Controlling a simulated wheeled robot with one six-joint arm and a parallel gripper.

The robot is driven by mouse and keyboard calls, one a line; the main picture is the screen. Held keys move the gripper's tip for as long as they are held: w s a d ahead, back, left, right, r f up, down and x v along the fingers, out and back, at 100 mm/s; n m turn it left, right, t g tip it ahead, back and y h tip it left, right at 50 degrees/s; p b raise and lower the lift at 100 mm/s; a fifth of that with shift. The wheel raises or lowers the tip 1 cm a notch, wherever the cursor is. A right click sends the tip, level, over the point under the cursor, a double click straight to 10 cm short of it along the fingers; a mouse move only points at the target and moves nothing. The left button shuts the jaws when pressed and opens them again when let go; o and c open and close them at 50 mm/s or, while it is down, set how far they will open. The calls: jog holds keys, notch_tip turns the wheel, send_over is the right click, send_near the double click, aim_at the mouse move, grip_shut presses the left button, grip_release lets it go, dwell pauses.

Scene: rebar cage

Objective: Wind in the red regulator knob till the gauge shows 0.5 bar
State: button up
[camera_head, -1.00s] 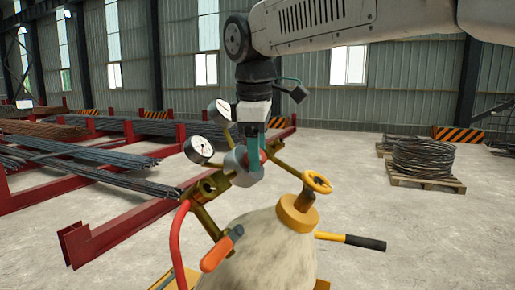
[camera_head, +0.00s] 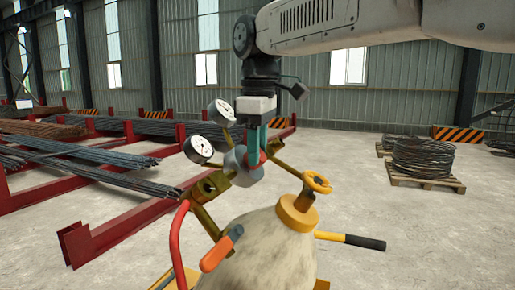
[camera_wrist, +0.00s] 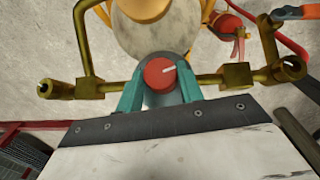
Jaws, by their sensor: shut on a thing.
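The red regulator knob (camera_wrist: 160,73) sits between my gripper's teal fingers in the wrist view, with a white mark on its face pointing right and slightly up. My gripper (camera_wrist: 160,92) is shut on the knob. In the head view my gripper (camera_head: 257,150) comes down from above onto the grey regulator body (camera_head: 240,168), and only a sliver of red shows by the fingers. Two white round gauges, a lower one (camera_head: 198,149) and an upper one (camera_head: 221,112), stand left of the gripper. Their needles are too small to read.
A pale gas cylinder (camera_head: 262,255) stands below, with a yellow valve wheel (camera_head: 317,182), an orange lever (camera_head: 221,249) and a red hose (camera_head: 176,245). Brass pipes flank the knob. Red racks (camera_head: 130,220) with rebar lie left; a wire coil (camera_head: 423,157) sits right on a pallet.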

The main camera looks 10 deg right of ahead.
jog(key=m+g, duration=0.1)
jog(key=m+y, duration=0.1)
jog(key=m+g+y, duration=0.1)
jog(key=shift+w+d+g, duration=0.25)
jog(key=shift+w+g, duration=0.05)
jog(key=shift+w+d+m+g+y, duration=0.15)
jog(key=shift+m+g+y, duration=0.85)
jog(key=shift+m+y, duration=0.55)
jog(key=o, duration=1)
jog(key=shift+f, duration=0.1)
jog(key=v, duration=0.7)
jog(key=shift+d+r, duration=0.2)
jog(key=shift+r, duration=0.1)
